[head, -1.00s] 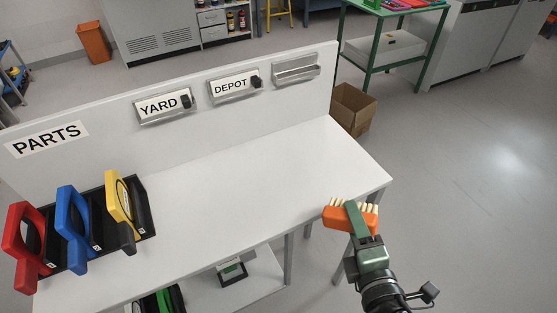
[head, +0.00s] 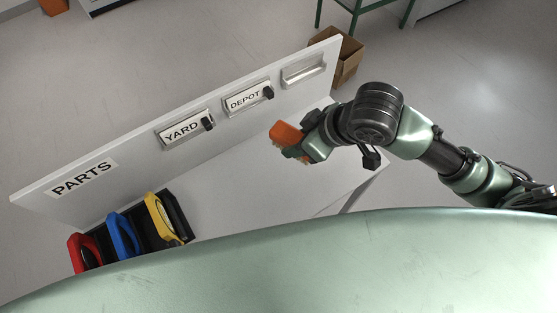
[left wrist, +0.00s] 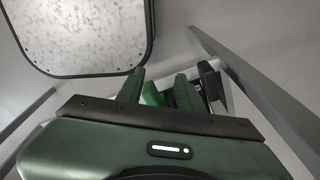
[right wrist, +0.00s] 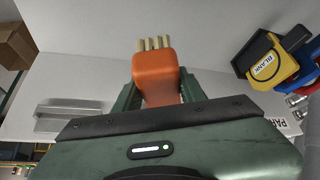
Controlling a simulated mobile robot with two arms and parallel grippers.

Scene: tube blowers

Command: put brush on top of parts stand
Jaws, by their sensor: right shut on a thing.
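The orange brush (head: 285,133) with pale bristles is held by my right gripper (head: 304,147) over the white tabletop of the parts stand (head: 235,180). In the right wrist view the brush (right wrist: 155,72) sits between the two fingers, bristles pointing away from the gripper. The stand's back panel carries a PARTS sign (head: 84,178). The stand's near part is hidden by my body in the head view. My left gripper (left wrist: 160,88) shows only in its wrist view, its fingers apart. A green thing (left wrist: 153,94) appears beyond them; its distance is unclear.
Red (head: 82,252), blue (head: 123,236) and yellow (head: 160,217) handled items stand in a black rack (head: 178,216) at the tabletop's left. YARD (head: 183,131) and DEPOT (head: 246,100) holders are on the panel. A cardboard box (head: 347,62) is on the floor behind. The tabletop's right is clear.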

